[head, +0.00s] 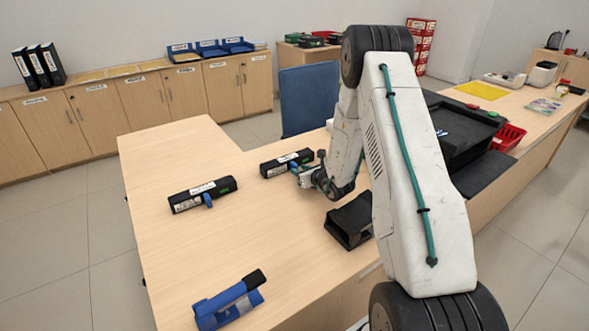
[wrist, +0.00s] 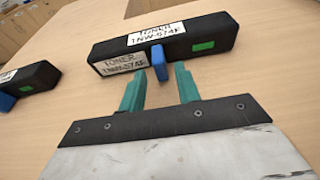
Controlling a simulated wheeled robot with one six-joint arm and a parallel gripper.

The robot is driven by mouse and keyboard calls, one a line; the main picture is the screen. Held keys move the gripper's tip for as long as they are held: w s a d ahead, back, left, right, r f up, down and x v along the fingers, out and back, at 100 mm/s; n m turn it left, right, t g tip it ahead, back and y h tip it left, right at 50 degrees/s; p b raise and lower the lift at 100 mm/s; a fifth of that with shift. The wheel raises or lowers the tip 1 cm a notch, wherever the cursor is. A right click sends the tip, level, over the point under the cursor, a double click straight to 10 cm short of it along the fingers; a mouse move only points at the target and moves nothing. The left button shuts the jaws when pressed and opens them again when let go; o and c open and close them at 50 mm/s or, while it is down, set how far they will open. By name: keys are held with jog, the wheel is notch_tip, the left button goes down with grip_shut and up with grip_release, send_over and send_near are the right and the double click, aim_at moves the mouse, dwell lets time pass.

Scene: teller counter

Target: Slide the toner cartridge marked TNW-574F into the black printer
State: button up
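The black toner cartridge (wrist: 205,35) with white TNW-574F labels, a green patch and a blue tab (wrist: 158,62) lies across the wrist view. It also shows in the head view (head: 274,168) on the counter's left part. My gripper (wrist: 161,68) is open, with its green fingers on either side of the blue tab's near end; I cannot tell whether they touch it. In the head view my gripper (head: 303,175) is at the cartridge's near side. The black printer (head: 462,133) stands at the right on the counter, partly hidden by my arm.
A similar cartridge (head: 203,195) lies to the left, also in the wrist view (wrist: 38,77); its label is unreadable there. A black open holder (head: 346,225) and a blue device (head: 228,305) are nearer. A red basket (head: 508,138) is beside the printer.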

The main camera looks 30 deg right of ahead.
aim_at(291, 165)
jog(key=shift+x, duration=1.35)
jog(key=shift+c, duration=0.4)
grip_shut()
jog(key=shift+r, duration=0.15)
